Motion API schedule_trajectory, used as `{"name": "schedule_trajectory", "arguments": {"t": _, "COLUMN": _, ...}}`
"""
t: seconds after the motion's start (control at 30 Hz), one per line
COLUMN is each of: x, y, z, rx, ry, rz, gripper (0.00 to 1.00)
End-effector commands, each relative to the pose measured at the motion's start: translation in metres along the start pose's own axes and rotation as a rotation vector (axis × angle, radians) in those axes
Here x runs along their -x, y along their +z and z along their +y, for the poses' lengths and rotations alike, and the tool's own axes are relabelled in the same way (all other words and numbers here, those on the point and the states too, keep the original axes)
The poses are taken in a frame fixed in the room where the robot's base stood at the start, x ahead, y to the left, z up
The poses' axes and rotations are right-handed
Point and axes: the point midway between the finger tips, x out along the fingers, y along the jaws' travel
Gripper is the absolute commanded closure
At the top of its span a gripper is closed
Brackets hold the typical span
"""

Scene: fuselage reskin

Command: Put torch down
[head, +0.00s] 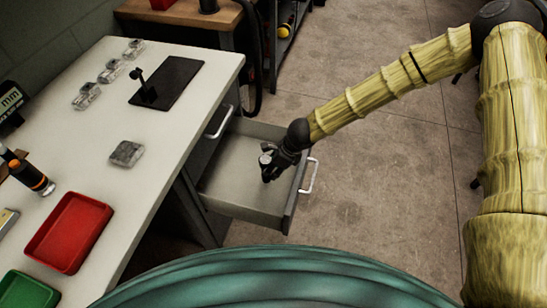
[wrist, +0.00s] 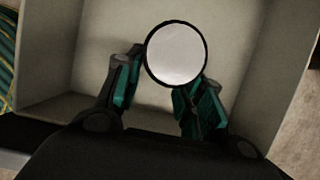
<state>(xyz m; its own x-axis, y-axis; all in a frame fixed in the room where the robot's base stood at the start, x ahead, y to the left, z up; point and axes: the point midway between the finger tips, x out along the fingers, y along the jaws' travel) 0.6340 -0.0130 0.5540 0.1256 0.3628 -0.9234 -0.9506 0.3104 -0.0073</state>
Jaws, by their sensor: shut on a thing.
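My gripper (head: 274,168) hangs over the open drawer (head: 232,178) at the right side of the workbench. In the wrist view my gripper (wrist: 160,88) has its teal-padded fingers on either side of the torch (wrist: 176,54), shut on it. The torch shows there as a round, pale face with a black rim, pointing toward the camera. Its body below the face is mostly hidden. The drawer floor beneath looks bare. I cannot tell whether the torch touches it.
On the white workbench (head: 170,120) lie a red tray (head: 70,232), a green tray (head: 27,290), a black mat (head: 180,78), several clear blocks and a black cylinder with orange bands (head: 32,178). The drawer handle (head: 309,176) faces right. Concrete floor is open to the right.

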Motion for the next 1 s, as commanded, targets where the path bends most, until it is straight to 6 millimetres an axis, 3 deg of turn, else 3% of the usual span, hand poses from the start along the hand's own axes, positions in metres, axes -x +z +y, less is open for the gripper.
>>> {"name": "schedule_trajectory", "arguments": {"t": 0.1, "x": -0.002, "y": 0.004, "z": -0.024, "rx": -0.002, "ry": -0.002, "rz": -0.001, "gripper": 0.90}}
{"name": "schedule_trajectory", "arguments": {"t": 0.3, "x": -0.008, "y": 0.007, "z": -0.050, "rx": -0.003, "ry": -0.001, "rz": -0.002, "gripper": 0.90}}
{"name": "schedule_trajectory", "arguments": {"t": 0.67, "x": -0.011, "y": 0.009, "z": -0.068, "rx": -0.002, "ry": 0.000, "rz": -0.002, "gripper": 0.90}}
{"name": "schedule_trajectory", "arguments": {"t": 0.83, "x": -0.035, "y": -0.002, "z": -0.066, "rx": -0.001, "ry": 0.002, "rz": 0.000, "gripper": 0.90}}
{"name": "schedule_trajectory", "arguments": {"t": 1.0, "x": -0.043, "y": -0.005, "z": -0.068, "rx": 0.000, "ry": -0.001, "rz": -0.001, "gripper": 0.90}}
